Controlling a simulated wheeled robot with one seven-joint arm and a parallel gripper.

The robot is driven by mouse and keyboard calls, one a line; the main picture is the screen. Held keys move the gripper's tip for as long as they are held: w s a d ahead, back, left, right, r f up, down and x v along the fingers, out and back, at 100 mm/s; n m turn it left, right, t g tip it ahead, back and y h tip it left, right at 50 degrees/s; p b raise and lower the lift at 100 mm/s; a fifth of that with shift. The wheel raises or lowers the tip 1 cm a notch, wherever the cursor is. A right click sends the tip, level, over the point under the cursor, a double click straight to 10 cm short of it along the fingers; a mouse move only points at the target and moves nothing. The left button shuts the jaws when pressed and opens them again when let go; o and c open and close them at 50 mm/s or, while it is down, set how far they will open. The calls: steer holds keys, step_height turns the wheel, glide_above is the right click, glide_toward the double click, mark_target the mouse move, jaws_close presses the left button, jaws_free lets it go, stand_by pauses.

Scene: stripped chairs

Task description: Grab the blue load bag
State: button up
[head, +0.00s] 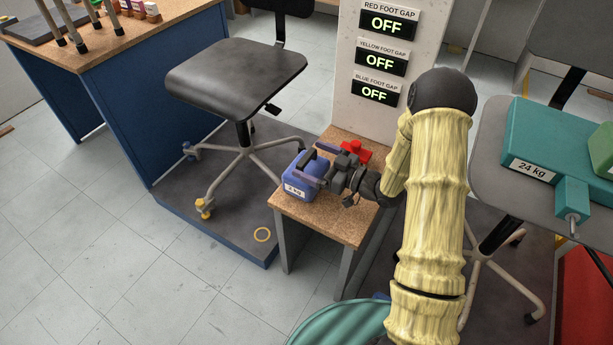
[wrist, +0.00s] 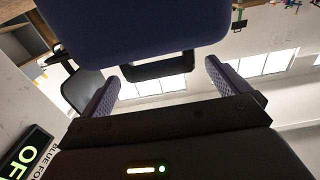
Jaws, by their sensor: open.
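The blue load bag (head: 296,188), a small blue block with a white kg label, sits on the cork-topped stand (head: 335,223) in the head view. In the wrist view, its blue body (wrist: 130,25) fills the top and its dark loop handle (wrist: 158,68) hangs between my fingers. My gripper (head: 318,166) is beside the bag on its right, pointing left. Its two ridged fingers (wrist: 161,75) are open, one on each side of the handle. I cannot tell whether either finger touches it. My gripper partly hides the bag in the head view.
A red object (head: 354,150) lies on the stand behind my gripper. A sign post (head: 390,110) rises behind, its three foot gap displays reading OFF. A black chair (head: 238,78) stands on a dark platform (head: 232,222) at left. A teal 24 kg block (head: 535,140) rests on the right chair.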

steer(key=shift+x, duration=1.2)
steer(key=shift+c, duration=0.4)
steer(key=c, duration=1.8)
steer(key=shift+w+r, duration=0.1)
steer(key=shift+r, duration=0.05)
steer(key=shift+c, duration=1)
step_height(320, 180, up, 10)
steer(key=p, duration=0.3)
steer(key=shift+p, duration=0.4)
